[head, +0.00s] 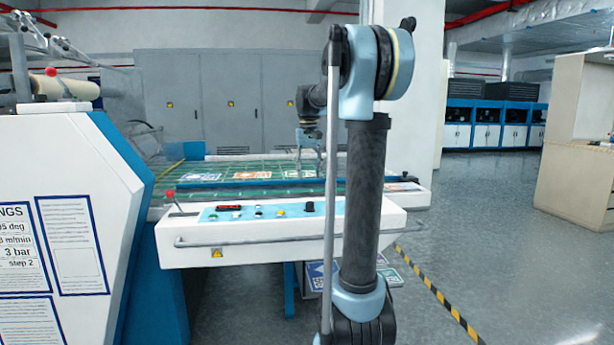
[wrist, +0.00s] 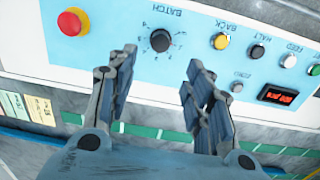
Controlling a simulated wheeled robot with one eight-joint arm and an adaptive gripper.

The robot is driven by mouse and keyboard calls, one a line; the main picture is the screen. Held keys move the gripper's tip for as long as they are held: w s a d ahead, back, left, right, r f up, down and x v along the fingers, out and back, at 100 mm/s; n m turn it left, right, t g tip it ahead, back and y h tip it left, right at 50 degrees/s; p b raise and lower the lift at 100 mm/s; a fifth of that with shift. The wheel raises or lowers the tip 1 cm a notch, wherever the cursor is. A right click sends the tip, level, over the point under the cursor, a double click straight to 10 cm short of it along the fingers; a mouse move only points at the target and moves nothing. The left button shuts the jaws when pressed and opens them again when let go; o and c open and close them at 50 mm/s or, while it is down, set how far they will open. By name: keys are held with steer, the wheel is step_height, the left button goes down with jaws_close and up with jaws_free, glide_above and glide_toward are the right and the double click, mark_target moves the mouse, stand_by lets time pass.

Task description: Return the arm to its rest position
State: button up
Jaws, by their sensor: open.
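The fingers point at the blue control panel (wrist: 205,30). A black BATCH knob (wrist: 160,40) lies just ahead of the gap between the fingertips. I cannot tell how far the fingertips are from the panel. My arm stands raised and bent in the middle of the head view.
A red button (wrist: 72,22) sits on the panel. The green conveyor bed (head: 240,172) carries printed sheets behind the panel. A white machine housing (head: 50,200) stands at left. A beige cabinet (head: 575,150) is at right. Floor (head: 500,240) between is clear, with a striped line.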

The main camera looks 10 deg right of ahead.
steer(key=s+f+t, duration=0.1)
steer(key=s+f, duration=1.2)
steer(key=s, duration=0.4)
steer(key=s+f+t, duration=0.1)
steer(key=s+f, duration=1.2)
steer(key=s, duration=0.5)
steer(key=shift+d, duration=0.35)
steer(key=shift+s, duration=0.1)
steer(key=shift+w+f, duration=0.2)
steer(key=shift+w, duration=0.2)
steer(key=shift+c, duration=0.2)
